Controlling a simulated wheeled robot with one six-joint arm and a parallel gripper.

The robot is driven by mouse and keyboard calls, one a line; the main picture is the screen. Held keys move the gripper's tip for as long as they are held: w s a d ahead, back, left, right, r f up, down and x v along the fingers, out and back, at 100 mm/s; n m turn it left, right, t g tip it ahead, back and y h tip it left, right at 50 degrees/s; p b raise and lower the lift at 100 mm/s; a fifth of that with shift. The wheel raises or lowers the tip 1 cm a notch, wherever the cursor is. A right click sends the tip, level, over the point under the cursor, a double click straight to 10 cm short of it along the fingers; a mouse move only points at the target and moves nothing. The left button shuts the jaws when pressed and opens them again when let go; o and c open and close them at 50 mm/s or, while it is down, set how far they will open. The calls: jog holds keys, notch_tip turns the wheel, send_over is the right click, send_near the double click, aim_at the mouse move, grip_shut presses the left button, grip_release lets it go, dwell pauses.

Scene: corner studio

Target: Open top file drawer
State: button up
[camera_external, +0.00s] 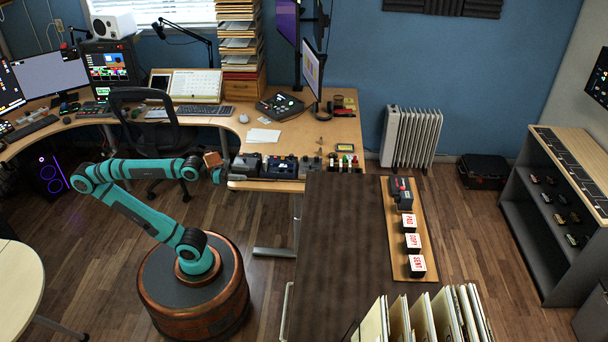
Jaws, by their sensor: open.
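A dark brown wood-topped cabinet (335,240) stands in the lower middle, to the right of my base. A silver bar handle (285,308) shows on its left side. The drawer fronts are seen nearly edge-on, so drawer seams are hidden. No pulled-out drawer shows on the handle side. My gripper (222,176) is up and left of the cabinet, near the desk's front edge. It is open and well apart from the handle. Its fingers are small in this view, and I see nothing held between them.
A wooden desk (335,132) with several small devices along its front edge lies beside my gripper. A wooden tray (396,200) with stamp-like blocks and several upright folders (425,318) are at the cabinet's right. A chair (140,120) stands behind my arm. Floor between base and cabinet is clear.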

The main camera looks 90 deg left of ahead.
jog(key=shift+w+d, duration=0.1)
jog(key=shift+c, duration=0.8)
jog(key=m+g+h, duration=0.6)
jog(key=m+h, duration=0.6)
jog(key=m, duration=1.4)
send_near(284, 309)
jog(key=shift+n, duration=0.3)
jog(key=x, duration=1)
jog(key=shift+f, duration=0.3)
jog(key=shift+c, duration=0.2)
grip_shut()
